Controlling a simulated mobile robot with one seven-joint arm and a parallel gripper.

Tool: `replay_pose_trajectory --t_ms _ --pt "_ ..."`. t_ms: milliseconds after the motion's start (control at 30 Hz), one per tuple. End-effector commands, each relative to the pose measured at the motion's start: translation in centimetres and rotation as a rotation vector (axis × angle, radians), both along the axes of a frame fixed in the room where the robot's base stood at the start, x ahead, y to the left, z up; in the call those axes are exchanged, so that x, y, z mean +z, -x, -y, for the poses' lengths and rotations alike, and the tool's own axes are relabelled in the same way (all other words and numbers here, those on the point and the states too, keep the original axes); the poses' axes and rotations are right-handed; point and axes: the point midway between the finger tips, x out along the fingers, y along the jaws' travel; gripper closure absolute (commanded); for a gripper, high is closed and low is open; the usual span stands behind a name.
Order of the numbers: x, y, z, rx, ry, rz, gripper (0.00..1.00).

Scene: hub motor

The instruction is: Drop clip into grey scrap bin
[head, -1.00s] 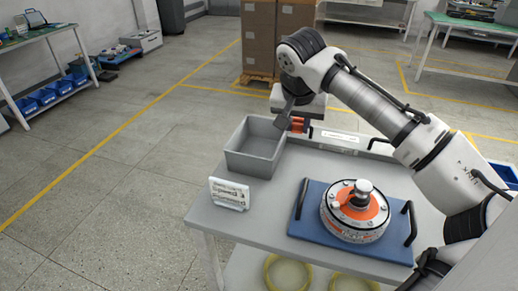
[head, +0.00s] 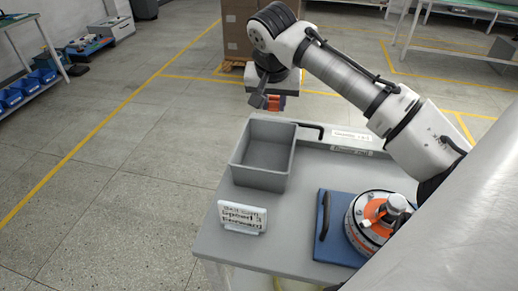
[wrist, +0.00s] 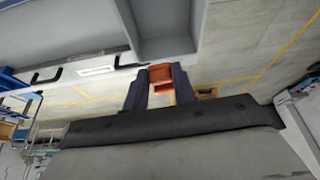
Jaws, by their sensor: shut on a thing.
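The orange clip (head: 274,103) is held between the dark fingers of my gripper (head: 270,99). It also shows between the fingertips in the wrist view (wrist: 162,74). My gripper is shut on it. The grey scrap bin (head: 245,167) is an open box at the cart's back left corner, and its visible inside looks empty. In the head view the clip appears above the bin's far rim; its exact height and depth are hard to tell. Part of the bin (wrist: 185,45) shows at the top of the wrist view.
A white sign (head: 242,217) stands in front of the bin on the grey cart (head: 285,222). The hub motor (head: 372,222) sits on a blue mat (head: 324,255) at the right, partly hidden. Stacked cartons (head: 240,30) stand on the floor behind.

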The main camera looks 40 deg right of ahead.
Motion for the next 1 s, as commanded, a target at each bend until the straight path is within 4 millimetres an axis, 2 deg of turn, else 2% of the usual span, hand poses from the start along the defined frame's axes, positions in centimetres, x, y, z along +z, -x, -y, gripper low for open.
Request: replay_pose_trajectory --t_ms 167,600,933,967,1000 --pt "-0.9 0.0 0.0 0.000 0.001 -0.001 0.95" --pt "-5.7 0.0 0.0 -0.002 0.001 0.001 0.95" --pt "-5.9 0.0 0.0 -0.002 0.000 0.001 0.95" --pt "-5.9 0.0 0.0 -0.002 0.000 0.001 0.72" --pt "-5.9 0.0 0.0 -0.002 0.000 0.001 0.67"
